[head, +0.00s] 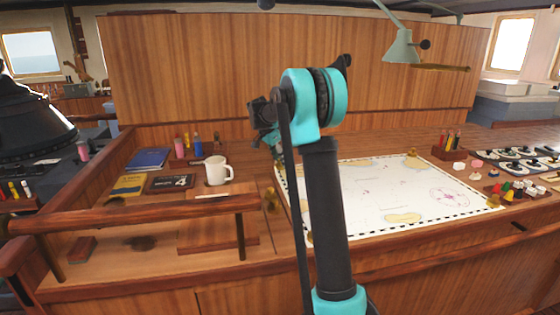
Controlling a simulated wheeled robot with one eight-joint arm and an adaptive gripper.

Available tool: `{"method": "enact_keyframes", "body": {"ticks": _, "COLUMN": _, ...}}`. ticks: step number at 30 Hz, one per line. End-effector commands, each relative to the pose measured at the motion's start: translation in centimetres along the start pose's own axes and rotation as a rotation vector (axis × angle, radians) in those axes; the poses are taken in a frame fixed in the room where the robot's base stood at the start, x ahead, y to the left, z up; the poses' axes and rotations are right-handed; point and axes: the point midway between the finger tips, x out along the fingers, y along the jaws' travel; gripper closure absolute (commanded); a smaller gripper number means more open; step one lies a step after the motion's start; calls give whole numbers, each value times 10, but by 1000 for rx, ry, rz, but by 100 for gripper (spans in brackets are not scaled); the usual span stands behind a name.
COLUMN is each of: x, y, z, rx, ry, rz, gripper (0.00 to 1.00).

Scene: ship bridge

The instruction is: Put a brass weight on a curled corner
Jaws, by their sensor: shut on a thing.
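A white chart (375,192) with a black-and-white border lies on the wooden desk. Tan patches show on it, and its left edge is partly hidden behind my arm. A small brass weight (270,199) shows just left of the chart, below my gripper. My gripper (279,160) points down near the chart's upper left corner, small and largely covered by my arm. It is shut on a brass weight, but the contact itself is not clear. Which corners curl is hard to tell.
A white mug (217,171), a blue book (148,159) and a dark plate marked 4 (170,183) stand left, behind a wooden rail (140,215). A pencil box (449,150) and several small coloured pieces (515,190) are at right. A lamp (401,48) hangs above.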

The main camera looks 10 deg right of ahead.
Motion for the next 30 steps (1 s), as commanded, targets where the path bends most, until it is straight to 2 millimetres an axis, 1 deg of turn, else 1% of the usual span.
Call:
{"method": "enact_keyframes", "body": {"ticks": 28, "x": 6, "y": 0, "z": 2, "rx": 0, "ry": 0, "rz": 0, "gripper": 100}}
{"method": "enact_keyframes", "body": {"ticks": 29, "x": 6, "y": 0, "z": 2, "rx": 0, "ry": 0, "rz": 0, "gripper": 60}}
{"method": "enact_keyframes", "body": {"ticks": 30, "x": 6, "y": 0, "z": 2, "rx": 0, "ry": 0, "rz": 0, "gripper": 55}}
